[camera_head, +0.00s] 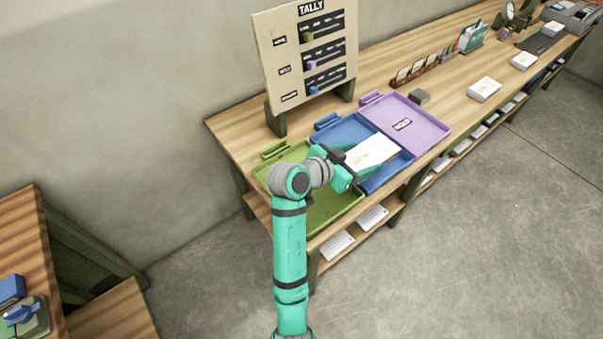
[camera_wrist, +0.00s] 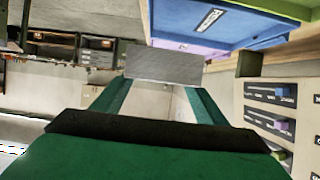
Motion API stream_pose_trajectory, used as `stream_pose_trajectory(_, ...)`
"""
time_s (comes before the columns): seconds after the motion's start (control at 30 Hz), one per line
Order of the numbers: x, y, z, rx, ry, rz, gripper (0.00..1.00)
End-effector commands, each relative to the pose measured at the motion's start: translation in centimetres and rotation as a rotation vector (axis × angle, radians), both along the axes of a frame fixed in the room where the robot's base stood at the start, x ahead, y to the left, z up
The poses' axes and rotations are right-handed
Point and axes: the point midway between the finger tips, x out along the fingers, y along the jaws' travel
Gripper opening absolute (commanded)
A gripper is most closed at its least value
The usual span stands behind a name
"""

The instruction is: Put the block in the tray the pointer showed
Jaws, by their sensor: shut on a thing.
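My gripper (camera_head: 358,170) is shut on a pale block (camera_head: 374,150), which is held out over the blue tray (camera_head: 340,133). In the wrist view the block (camera_wrist: 163,66) shows as a grey face between the fingertips. The head view does not show clearly how high it is above the tray. The green tray (camera_head: 336,212) is left of it, partly behind my arm. The purple tray (camera_head: 428,126) is at the right, with a dark label in it. I cannot make out a pointer showing a tray.
A tally board (camera_head: 305,48) with coloured sliders stands behind the trays. A small dark block (camera_head: 419,97) and white paper stacks (camera_head: 484,89) lie further right on the wooden table (camera_head: 228,127). Another table with blue and green items (camera_head: 22,312) is at the lower left.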

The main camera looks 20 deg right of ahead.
Motion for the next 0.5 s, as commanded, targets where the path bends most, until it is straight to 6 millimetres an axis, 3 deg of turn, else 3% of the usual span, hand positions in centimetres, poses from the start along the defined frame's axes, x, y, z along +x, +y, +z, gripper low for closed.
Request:
stream_pose_trajectory(0.17, 0.0, 1.6, -0.6, -0.002, 0.002, 0.004, 0.35)
stream_pose_trajectory(0.5, -0.4, 8.6, -3.8, -0.001, 0.002, 0.004, 0.35)
